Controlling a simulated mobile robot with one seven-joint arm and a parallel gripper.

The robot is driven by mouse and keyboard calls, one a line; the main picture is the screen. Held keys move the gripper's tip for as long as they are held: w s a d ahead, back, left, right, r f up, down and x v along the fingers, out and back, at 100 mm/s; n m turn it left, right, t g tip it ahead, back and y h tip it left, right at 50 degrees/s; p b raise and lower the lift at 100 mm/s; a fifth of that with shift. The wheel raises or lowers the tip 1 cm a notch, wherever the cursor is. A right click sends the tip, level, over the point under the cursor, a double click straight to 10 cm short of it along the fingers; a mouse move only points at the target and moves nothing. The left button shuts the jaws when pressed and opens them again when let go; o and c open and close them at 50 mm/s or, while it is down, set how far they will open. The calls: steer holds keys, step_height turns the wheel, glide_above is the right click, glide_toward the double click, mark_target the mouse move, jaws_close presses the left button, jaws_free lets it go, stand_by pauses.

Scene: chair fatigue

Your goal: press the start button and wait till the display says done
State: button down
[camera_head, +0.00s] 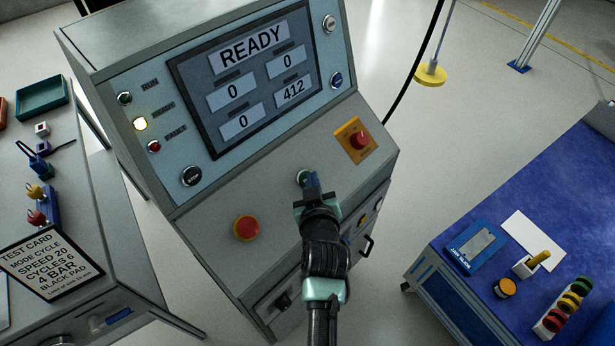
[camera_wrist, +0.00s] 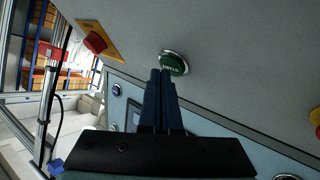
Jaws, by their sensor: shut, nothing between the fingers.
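The control cabinet's display (camera_head: 248,80) reads READY, with 0, 0, 0 and 412 in its fields. The green start button (camera_wrist: 174,63) is on the sloped panel, and its upper edge shows in the head view (camera_head: 302,177). My gripper (camera_head: 312,182) is shut and empty, pointing at this button. In the wrist view the closed fingertips (camera_wrist: 162,75) overlap the button's lower left edge. I cannot tell whether they touch it.
A red mushroom button (camera_head: 246,228) lies left of my gripper. A red switch on an orange plate (camera_head: 355,139) is to the right. A test card (camera_head: 50,263) lies on the left bench, and a blue-topped table (camera_head: 480,212) stands at right.

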steer(key=shift+w+a+f, duration=0.1)
steer(key=shift+w+f, duration=0.05)
steer(key=shift+f, duration=0.15)
stand_by(0.4)
steer(key=shift+r, duration=0.1)
steer(key=shift+s+d+r+p, duration=0.3)
steer(key=shift+s+r+p, duration=0.05)
steer(key=shift+r, duration=0.2)
steer(key=r+p, duration=0.1)
steer(key=s+d+r+p, duration=0.1)
steer(key=r, duration=0.1)
steer(key=s+r+p, duration=0.1)
steer(key=shift+d+r, duration=0.15)
steer(key=shift+d, duration=0.25)
stand_by(0.8)
